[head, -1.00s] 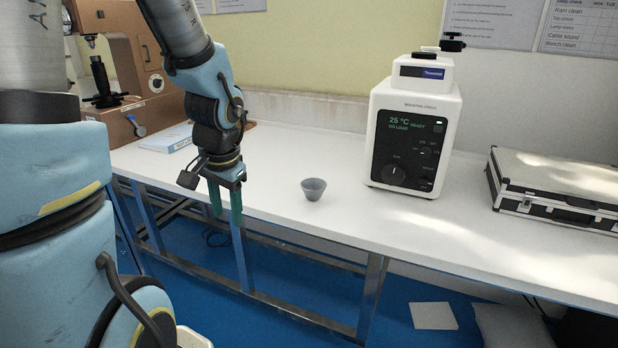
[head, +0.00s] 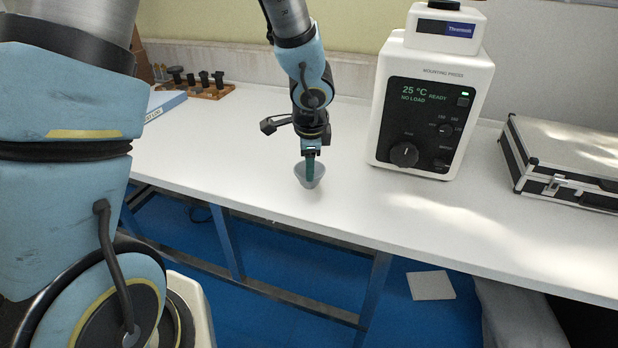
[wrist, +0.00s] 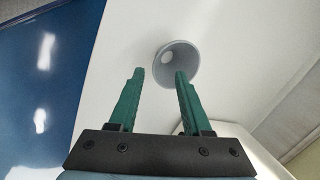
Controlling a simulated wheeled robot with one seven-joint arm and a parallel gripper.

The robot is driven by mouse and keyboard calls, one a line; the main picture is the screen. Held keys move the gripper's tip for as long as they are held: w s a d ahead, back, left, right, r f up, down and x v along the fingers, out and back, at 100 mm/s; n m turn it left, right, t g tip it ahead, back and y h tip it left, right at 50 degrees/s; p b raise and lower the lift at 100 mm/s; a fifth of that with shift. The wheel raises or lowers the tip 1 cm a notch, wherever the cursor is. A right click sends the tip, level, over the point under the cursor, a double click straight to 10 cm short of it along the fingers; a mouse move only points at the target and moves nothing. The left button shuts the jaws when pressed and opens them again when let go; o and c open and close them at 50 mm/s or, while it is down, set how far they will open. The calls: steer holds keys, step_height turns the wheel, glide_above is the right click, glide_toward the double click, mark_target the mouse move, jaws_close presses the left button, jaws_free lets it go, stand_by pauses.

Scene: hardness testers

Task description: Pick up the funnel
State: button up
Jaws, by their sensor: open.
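The funnel (head: 300,172) is a small grey cup-shaped piece on the white bench near its front edge, wide mouth up in the head view. My gripper (head: 310,172) hangs over it, pointing down, and its fingers cover part of the funnel there. In the wrist view the funnel (wrist: 177,64) lies just beyond the fingertips, nearer the right finger. My gripper (wrist: 160,72) is open there, with two green fingers apart and nothing between them. I cannot tell whether a finger touches the funnel.
The mounting press (head: 428,100) stands on the bench to the right of the funnel. A silver-edged case (head: 565,165) is further right. A blue-and-white book (head: 165,104) and a wooden rack with black pieces (head: 207,90) lie back left. The bench (head: 215,150) left of the funnel is clear.

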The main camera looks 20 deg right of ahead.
steer(key=b+x, duration=0.1)
steer(key=x, duration=0.4)
steer(key=shift+f, duration=0.35)
steer(key=shift+a, duration=0.1)
jaws_close()
